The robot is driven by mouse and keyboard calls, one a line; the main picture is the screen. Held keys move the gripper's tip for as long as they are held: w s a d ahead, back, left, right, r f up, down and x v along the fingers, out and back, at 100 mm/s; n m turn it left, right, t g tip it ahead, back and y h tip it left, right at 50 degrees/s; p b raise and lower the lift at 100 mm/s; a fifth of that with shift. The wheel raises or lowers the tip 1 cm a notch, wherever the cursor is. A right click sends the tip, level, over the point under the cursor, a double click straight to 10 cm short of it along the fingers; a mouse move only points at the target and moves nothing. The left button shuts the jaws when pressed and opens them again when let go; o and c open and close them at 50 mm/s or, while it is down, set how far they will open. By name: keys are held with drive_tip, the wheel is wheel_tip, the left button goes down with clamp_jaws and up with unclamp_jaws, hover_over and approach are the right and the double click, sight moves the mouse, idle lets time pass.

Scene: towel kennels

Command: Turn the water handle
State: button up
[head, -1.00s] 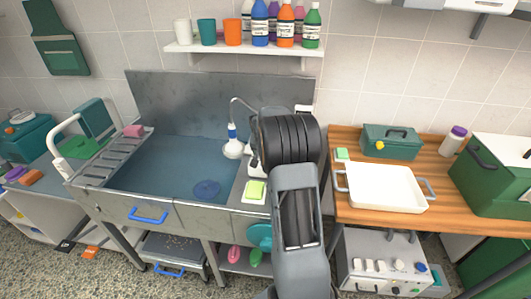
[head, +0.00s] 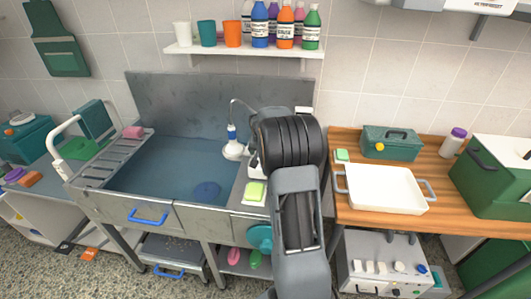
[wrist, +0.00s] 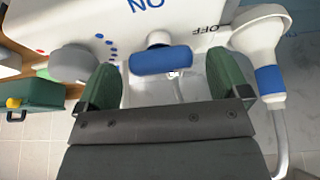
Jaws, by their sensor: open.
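The water handle (wrist: 162,60), a blue bar on a short white stem, shows in the wrist view on a white panel (wrist: 205,18) marked ON and OFF. My gripper (wrist: 165,90) is open, with one dark green finger on each side below the handle. The handle lies between and just beyond the fingertips; I cannot tell whether they touch it. In the head view my arm hides the handle and the gripper.
A grey knob (wrist: 75,60) sits left of the handle, close to the left finger. A white shower head (wrist: 258,45) with a blue collar is close to the right finger. The sink basin (head: 150,180) and a wooden table (head: 350,228) flank my arm.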

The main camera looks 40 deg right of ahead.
drive_tip(key=b+v, duration=0.1)
drive_tip(key=v, duration=1.2)
drive_tip(key=s+a+f+n+y, duration=0.3)
drive_tip(key=s+a+n, duration=0.6)
drive_tip(key=s+a, duration=1.2)
drive_tip(key=shift+a+f+t, duration=0.4)
drive_tip(key=shift+a+f, duration=0.25)
drive_tip(key=shift+a, duration=0.3)
